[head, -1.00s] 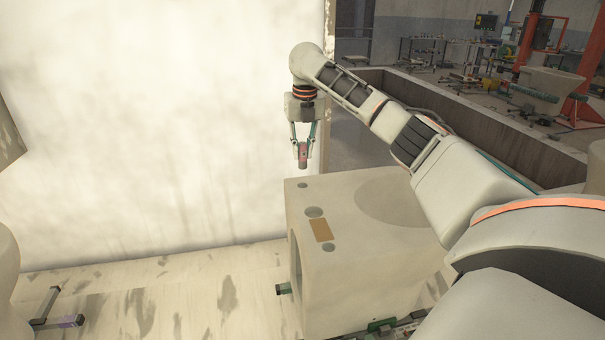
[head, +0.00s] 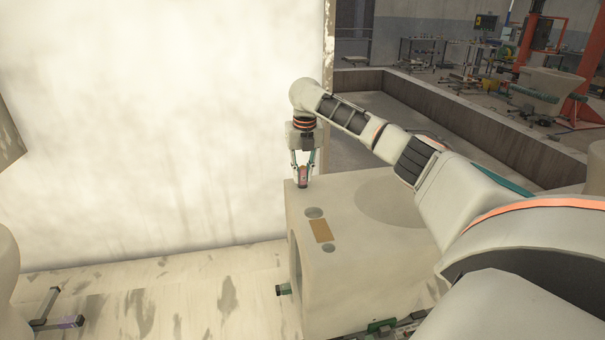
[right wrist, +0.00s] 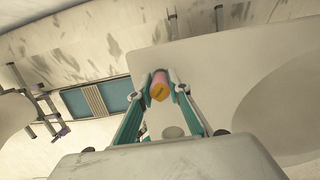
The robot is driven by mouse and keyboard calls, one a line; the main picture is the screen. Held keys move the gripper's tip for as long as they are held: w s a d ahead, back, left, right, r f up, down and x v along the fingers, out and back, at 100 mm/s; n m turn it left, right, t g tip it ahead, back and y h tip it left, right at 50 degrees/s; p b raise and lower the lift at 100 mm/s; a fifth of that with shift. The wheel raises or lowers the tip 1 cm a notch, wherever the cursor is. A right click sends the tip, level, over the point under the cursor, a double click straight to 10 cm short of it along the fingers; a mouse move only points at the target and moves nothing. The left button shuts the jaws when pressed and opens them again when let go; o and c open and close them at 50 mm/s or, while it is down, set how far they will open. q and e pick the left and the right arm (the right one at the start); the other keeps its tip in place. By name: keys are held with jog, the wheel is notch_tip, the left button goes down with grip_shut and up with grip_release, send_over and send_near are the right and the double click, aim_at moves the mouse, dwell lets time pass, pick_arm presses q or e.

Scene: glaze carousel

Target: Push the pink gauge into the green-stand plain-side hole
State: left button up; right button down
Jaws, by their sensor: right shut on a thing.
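My right gripper (head: 302,175) is shut on the pink gauge (head: 302,179), held upright at the far left corner of the beige block's top (head: 350,235). The gauge's lower end is at the spot where a small dark hole showed earlier. That hole is now hidden, and I cannot tell whether the tip is inside it. In the right wrist view, the gauge's pink side and orange-yellow end (right wrist: 160,87) show between the fingertips. Green parts (head: 283,289) show low beside the block. My left gripper is not in view.
The block's top also carries a grey round spot (head: 314,212), a tan plate (head: 321,230) and a smaller dark round spot (head: 328,248). A pale wall (head: 170,120) stands behind. A low-legged metal frame (head: 55,312) is on the stained floor at left.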

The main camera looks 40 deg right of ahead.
jog(key=c, duration=1.9)
grip_release()
jog(key=shift+f, duration=0.1)
